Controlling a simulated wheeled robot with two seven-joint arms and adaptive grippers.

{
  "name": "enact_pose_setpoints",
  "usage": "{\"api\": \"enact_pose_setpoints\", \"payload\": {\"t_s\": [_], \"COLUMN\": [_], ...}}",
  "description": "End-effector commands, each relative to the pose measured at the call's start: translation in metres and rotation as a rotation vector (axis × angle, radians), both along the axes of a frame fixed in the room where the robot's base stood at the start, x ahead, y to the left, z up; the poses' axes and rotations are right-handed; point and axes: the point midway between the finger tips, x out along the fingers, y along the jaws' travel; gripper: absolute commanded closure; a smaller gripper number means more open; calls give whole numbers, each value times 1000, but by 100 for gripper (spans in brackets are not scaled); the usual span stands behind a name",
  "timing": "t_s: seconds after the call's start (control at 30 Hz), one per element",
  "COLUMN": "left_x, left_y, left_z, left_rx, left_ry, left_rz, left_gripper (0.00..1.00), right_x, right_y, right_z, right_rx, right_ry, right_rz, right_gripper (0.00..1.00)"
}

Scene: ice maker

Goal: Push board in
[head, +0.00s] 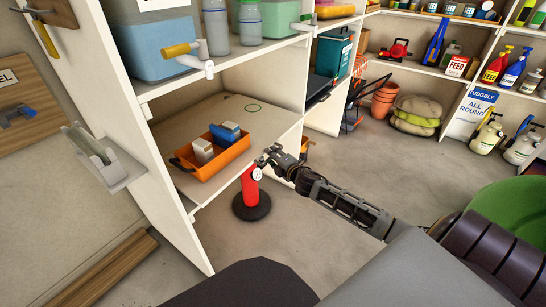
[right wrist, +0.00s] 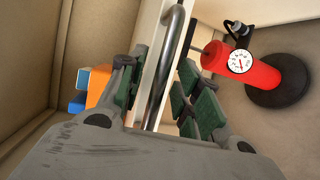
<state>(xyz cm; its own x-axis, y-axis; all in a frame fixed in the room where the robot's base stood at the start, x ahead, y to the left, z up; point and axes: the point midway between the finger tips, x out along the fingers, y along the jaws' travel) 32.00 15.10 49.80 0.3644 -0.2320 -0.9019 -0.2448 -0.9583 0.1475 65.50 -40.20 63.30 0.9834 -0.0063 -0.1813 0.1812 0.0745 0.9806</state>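The board (head: 270,122) is a light, tray-bearing shelf panel low in the white shelving unit, with a pale front edge. My right gripper (head: 266,158) is at this front edge. In the right wrist view, its green-padded fingers (right wrist: 160,98) are apart, with a grey metal handle (right wrist: 172,55) and the white edge between them. I cannot tell whether either finger touches the handle. An orange tray (head: 213,167) with a blue and a whitish carton sits on the board's left part. My left gripper is not in view.
A red cylinder with a gauge (head: 250,185) stands on a dark round base just below the gripper; it also shows in the right wrist view (right wrist: 240,67). Bottles and a blue container (head: 160,48) are on the shelf above.

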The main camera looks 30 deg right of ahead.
Motion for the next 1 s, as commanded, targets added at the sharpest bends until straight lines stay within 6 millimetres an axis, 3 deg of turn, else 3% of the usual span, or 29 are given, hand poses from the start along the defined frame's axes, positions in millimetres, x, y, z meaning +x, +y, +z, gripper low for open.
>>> {"api": "enact_pose_setpoints", "payload": {"t_s": [0.07,0.33,1.0], "left_x": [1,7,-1], "left_y": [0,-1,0], "left_z": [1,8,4], "left_rx": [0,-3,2], "left_ry": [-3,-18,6], "left_rz": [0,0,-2], "left_gripper": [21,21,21], "right_x": [0,0,9], "right_y": [0,0,3], "right_z": [0,0,0], "right_rx": [0,0,2], "right_ry": [0,0,0], "right_rz": [0,0,-2], "right_gripper": [66,100,100]}}
